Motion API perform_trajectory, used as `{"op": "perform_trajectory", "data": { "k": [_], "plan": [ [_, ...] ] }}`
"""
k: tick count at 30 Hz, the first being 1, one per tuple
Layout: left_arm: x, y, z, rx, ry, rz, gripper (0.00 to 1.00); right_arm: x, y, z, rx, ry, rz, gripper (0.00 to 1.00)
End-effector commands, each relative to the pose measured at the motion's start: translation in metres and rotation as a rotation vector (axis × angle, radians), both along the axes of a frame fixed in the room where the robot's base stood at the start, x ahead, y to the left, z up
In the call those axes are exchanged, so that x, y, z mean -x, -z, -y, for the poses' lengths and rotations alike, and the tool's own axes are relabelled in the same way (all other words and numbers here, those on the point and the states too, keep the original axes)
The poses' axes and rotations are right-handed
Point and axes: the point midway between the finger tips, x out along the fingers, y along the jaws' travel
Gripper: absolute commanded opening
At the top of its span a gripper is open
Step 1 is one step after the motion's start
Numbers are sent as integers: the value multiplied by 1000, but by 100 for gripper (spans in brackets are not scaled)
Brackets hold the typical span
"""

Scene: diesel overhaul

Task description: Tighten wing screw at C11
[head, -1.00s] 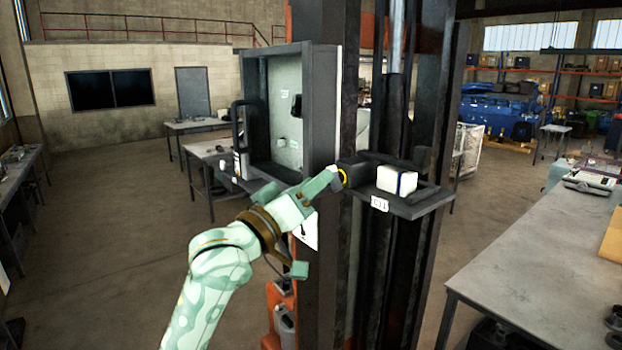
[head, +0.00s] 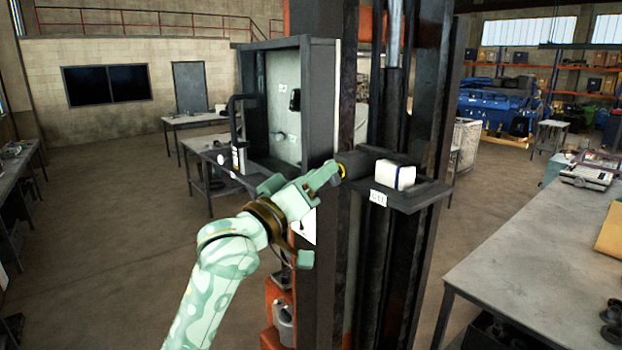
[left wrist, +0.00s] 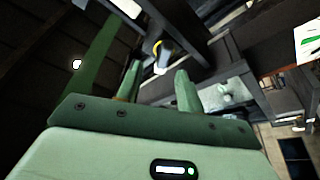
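A dark bracket (head: 415,200) on the column carries a small label (head: 378,198) that appears to read C11. A white block (head: 401,176) with a dark band sits on it. My right gripper is out of view.
An open grey cabinet (head: 285,100) is mounted left of the column, behind my left arm. The dark column (head: 325,250) stands close beside the gripper. A grey workbench (head: 530,270) fills the right foreground. The floor at left is open.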

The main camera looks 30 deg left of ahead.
Motion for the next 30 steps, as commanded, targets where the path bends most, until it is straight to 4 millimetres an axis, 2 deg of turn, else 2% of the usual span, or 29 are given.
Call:
{"op": "perform_trajectory", "data": {
  "k": [18, 28, 29, 30],
  "plan": [
    [-22, 0, 10, 0, 1, 1, 37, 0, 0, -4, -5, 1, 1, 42],
    [-24, 0, 10, 0, 1, 1, 37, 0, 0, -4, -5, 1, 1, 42],
    [-24, 0, 10, 0, 1, 1, 34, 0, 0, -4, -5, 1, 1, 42],
    [-24, 0, 10, 0, 1, 1, 23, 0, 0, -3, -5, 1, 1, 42]
  ]
}}
